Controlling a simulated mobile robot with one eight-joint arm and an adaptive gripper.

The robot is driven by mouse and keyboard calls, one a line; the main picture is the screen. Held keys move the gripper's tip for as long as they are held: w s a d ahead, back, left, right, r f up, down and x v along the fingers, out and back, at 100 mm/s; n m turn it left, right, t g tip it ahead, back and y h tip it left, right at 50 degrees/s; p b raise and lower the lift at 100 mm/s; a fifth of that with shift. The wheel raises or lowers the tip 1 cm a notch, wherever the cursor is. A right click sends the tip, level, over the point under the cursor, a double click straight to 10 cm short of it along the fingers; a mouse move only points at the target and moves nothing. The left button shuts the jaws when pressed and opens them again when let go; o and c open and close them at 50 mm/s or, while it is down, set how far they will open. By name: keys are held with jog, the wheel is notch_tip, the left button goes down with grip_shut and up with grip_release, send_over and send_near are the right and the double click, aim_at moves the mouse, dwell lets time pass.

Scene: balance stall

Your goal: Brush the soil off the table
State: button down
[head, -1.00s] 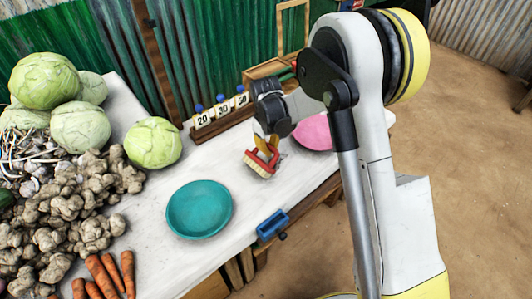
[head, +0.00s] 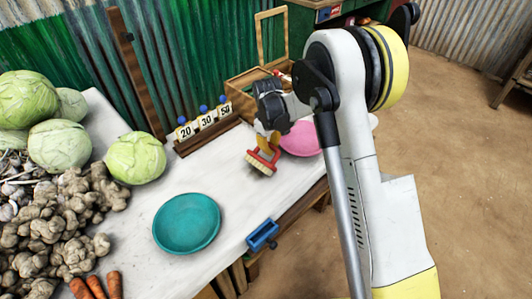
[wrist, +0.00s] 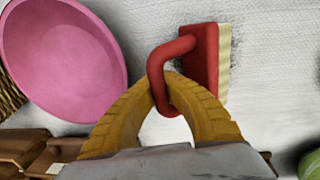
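The brush (head: 263,160) has a red back and handle with pale bristles, pointing down at the white table (head: 152,202). In the wrist view, the yellow fingers of my gripper (wrist: 168,88) close around the red handle of the brush (wrist: 205,60). The bristles are at or just above the tabletop; I cannot tell if they touch. Dark soil (wrist: 238,42) shows as a thin grey smear beside the bristles in the wrist view. Soil is too faint to make out clearly in the head view.
A pink plate (head: 302,139) lies right behind the brush, and a teal plate (head: 187,224) in front. Price signs (head: 206,121) stand behind. Cabbages (head: 136,158), ginger (head: 62,222) and carrots (head: 90,287) fill the left.

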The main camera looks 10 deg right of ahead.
aim_at(270, 144)
jog(key=shift+r+p, duration=1.8)
jog(key=shift+r, duration=1.25)
jog(key=shift+r+p, duration=0.9)
jog(key=shift+r, duration=0.65)
